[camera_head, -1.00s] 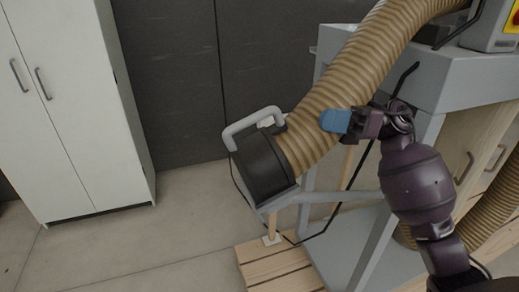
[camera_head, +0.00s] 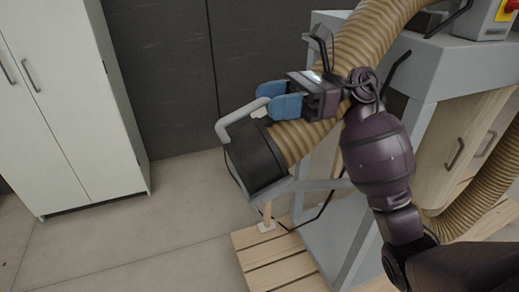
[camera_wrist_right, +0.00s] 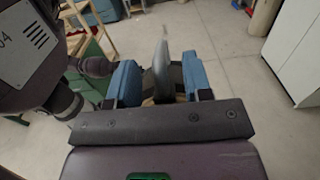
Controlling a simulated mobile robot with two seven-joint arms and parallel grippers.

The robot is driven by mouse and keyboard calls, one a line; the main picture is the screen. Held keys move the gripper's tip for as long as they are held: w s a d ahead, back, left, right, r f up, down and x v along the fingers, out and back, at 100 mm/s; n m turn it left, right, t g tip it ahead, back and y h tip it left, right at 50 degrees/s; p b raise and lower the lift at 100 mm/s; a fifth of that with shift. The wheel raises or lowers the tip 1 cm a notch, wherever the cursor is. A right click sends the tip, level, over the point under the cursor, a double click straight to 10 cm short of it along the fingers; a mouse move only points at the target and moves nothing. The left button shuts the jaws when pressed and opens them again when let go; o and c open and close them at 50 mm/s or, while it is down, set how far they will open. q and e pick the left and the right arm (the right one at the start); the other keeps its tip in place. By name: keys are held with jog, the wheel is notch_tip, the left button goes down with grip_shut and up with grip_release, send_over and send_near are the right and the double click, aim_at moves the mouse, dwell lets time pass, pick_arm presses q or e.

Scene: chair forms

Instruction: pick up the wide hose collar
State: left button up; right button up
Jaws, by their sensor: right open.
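The wide hose collar (camera_head: 258,162) is a black cylinder on the lower end of a ribbed tan hose (camera_head: 375,30). A grey bent handle (camera_head: 236,119) rises from it. My right gripper (camera_head: 274,98), with blue fingers, is open just above the collar, close to the handle's right end. In the right wrist view, the grey handle (camera_wrist_right: 162,68) shows between the two spread blue fingers (camera_wrist_right: 162,82); I cannot tell if they touch it. Part of the collar and hose is hidden behind my gripper.
A grey machine frame (camera_head: 440,75) with wooden doors stands at the right, close to my right arm. A slatted wooden pallet (camera_head: 265,255) lies below the collar. A white cabinet (camera_head: 75,110) stands at the left. The floor between is clear.

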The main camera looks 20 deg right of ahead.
aim_at(259, 103)
jog(key=shift+a, duration=1.55)
grip_shut()
